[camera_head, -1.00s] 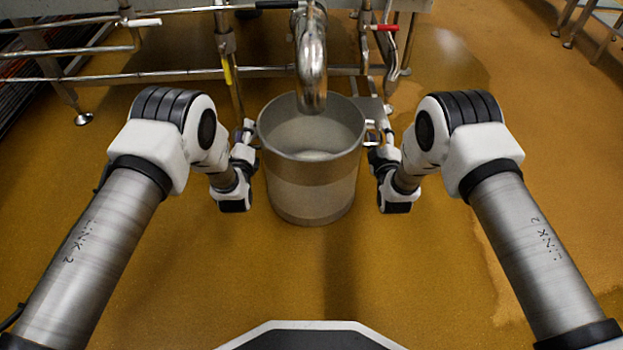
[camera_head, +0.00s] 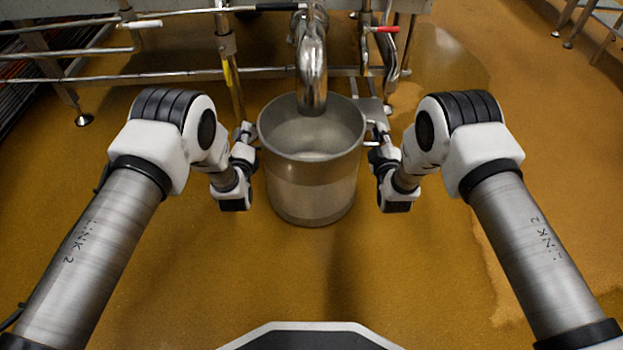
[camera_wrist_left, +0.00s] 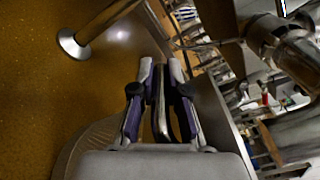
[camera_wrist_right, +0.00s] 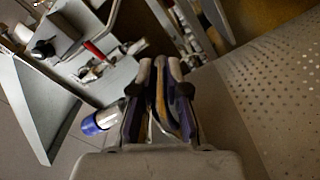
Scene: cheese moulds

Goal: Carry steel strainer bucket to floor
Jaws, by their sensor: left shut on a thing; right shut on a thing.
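The steel strainer bucket (camera_head: 312,190) is upright in the middle of the head view, between my two arms. Its open mouth faces up. My left gripper (camera_head: 246,135) is at its left side and my right gripper (camera_head: 378,135) at its right side. In the left wrist view my left gripper (camera_wrist_left: 161,65) is shut on a metal handle loop. In the right wrist view my right gripper (camera_wrist_right: 167,65) is shut on the other handle, beside the perforated bucket wall (camera_wrist_right: 275,100). I cannot tell whether the bucket's base touches the floor.
A thick curved steel pipe (camera_head: 311,70) hangs down over the bucket's back rim. Behind it stands a metal frame with rails (camera_head: 170,76), legs and a red-handled valve (camera_head: 384,29). The brown floor (camera_head: 400,270) is clear in front and to the right.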

